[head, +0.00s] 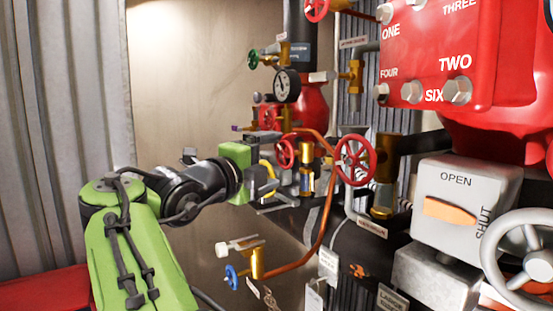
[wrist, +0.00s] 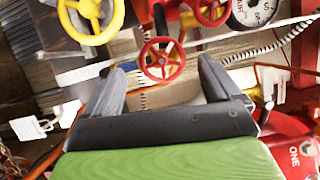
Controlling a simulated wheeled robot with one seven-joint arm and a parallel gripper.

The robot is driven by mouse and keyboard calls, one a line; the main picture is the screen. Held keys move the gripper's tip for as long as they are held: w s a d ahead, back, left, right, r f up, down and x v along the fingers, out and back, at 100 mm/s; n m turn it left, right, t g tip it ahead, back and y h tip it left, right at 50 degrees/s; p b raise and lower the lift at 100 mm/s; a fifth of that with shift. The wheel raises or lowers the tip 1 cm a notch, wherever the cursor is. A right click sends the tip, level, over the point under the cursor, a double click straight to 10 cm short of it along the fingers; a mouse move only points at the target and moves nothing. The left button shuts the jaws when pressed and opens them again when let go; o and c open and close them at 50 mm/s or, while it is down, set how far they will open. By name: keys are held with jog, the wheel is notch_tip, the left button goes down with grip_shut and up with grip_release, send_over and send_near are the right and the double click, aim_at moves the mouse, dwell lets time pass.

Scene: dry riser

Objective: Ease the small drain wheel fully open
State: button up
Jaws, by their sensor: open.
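Several small handwheels are in view, and I cannot read a label that says which is the drain wheel. In the wrist view a small red wheel (wrist: 162,60) shows between and beyond the fingertips of my gripper (wrist: 163,72). The fingers are apart with nothing between them, and I see no contact with the wheel. In the head view my gripper (head: 272,189) points right, near a small red wheel (head: 284,154) on brass fittings. A small blue wheel (head: 231,277) on a brass valve is below my gripper. A yellow wheel (wrist: 91,18) is at the wrist view's upper left.
A larger red wheel (head: 355,160) and a copper pipe (head: 325,215) stand close on the right. A pressure gauge (head: 287,86) is above. A grey OPEN/SHUT box (head: 465,190) and a grey handwheel (head: 518,250) are at the far right. The beige wall at left is clear.

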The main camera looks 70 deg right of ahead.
aim_at(283, 156)
jog(key=x, duration=0.4)
jog(key=shift+s+r+p, duration=0.15)
jog(key=shift+s+p, duration=0.2)
jog(key=shift+p, duration=0.05)
jog(key=shift+d, duration=0.45)
jog(key=shift+a, duration=0.35)
jog(key=shift+c, duration=0.7)
jog(key=c, duration=0.8)
